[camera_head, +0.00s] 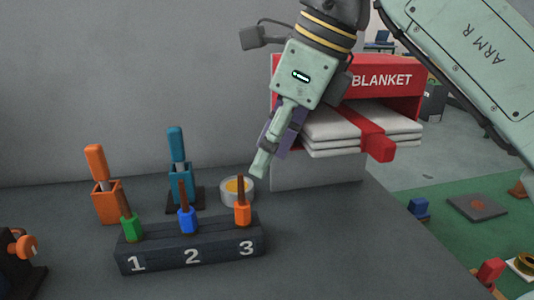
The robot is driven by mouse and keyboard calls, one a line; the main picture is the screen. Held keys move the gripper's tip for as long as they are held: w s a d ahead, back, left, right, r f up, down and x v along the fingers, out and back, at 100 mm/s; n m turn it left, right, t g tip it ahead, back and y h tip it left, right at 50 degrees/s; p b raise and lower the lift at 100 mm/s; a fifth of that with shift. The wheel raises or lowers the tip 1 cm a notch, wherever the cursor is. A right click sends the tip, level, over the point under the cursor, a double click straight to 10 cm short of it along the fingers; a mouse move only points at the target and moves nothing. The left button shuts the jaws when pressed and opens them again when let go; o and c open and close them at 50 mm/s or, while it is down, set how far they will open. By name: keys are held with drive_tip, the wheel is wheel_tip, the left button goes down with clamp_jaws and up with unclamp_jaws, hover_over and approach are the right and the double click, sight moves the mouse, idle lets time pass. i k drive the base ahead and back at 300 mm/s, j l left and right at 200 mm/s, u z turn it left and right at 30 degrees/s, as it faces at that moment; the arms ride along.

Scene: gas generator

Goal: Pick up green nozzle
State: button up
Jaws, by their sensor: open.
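The green nozzle (132,228) stands upright in the slot marked 1 of a dark rack (190,255) on the grey table, with a brown stem pointing up from it. My gripper (260,170) is up and to the right of it, pointing down and slightly left above the back right of the rack. It is clear of the green nozzle and holds nothing that I can see. One finger shows plainly; the other side is partly hidden behind it.
A blue nozzle (187,219) and an orange nozzle (243,213) stand in slots 2 and 3. Behind the rack are an orange holder (107,203), a blue-handled tool (177,150) and a round tin (231,198). A red blanket box (345,70) stands behind my gripper. The front table area is clear.

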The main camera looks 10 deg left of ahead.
sight(130, 222)
drive_tip(key=k, duration=1.5)
